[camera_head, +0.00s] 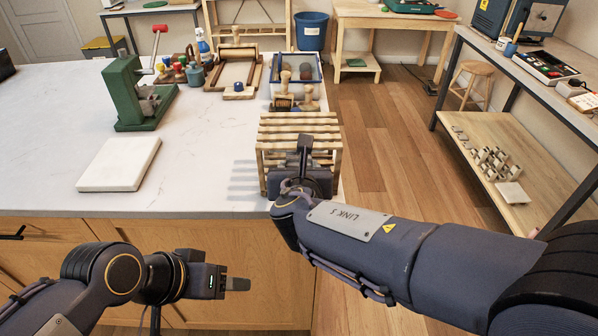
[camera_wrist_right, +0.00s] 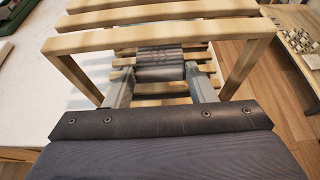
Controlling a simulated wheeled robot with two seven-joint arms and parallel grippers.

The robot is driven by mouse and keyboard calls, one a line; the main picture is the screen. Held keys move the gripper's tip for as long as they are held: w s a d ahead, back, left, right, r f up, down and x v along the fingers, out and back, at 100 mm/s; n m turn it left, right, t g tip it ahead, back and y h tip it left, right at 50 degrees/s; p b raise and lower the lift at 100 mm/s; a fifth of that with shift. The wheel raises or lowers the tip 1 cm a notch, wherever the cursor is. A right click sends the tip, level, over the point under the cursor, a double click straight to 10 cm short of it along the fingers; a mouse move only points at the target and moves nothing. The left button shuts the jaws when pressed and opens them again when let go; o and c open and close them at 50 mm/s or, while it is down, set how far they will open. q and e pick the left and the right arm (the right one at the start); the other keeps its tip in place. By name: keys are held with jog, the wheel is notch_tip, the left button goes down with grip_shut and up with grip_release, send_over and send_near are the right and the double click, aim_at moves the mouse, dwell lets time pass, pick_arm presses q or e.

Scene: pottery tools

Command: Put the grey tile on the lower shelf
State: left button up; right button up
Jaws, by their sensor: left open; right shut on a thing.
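A small wooden slatted rack (camera_head: 300,124) stands at the table's right edge, with a slatted top and a lower slatted shelf (camera_wrist_right: 170,101) beneath it. My right gripper (camera_wrist_right: 160,78) reaches into the rack's near side, below the top slats. It is shut on the grey tile (camera_wrist_right: 160,73), which shows dark between the two fingers, over the lower slats. Whether the tile touches those slats I cannot tell. In the head view my right arm hides the tile. My left gripper (camera_head: 236,284) is open and empty, in front of the table's wooden front.
A white slab (camera_head: 120,163) and a green press (camera_head: 140,98) stand on the table's left. A blue-rimmed tray (camera_head: 318,73) and wooden tools lie behind the rack. The table top (camera_head: 200,180) between slab and rack is clear. A side bench with small tiles stands right.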

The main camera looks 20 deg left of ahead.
jog(key=shift+w+a, duration=0.2)
jog(key=shift+w, duration=0.55)
jog(key=shift+w+a+f+b, duration=0.15)
jog(key=shift+f+b, duration=0.15)
jog(key=shift+f, duration=0.55)
jog(key=shift+w+d+f+b, duration=0.1)
jog(key=shift+f+b, duration=0.15)
jog(key=shift+f, duration=0.6)
jog(key=shift+f, duration=0.2)
jog(key=o, duration=1.1)
jog(key=shift+r, duration=0.1)
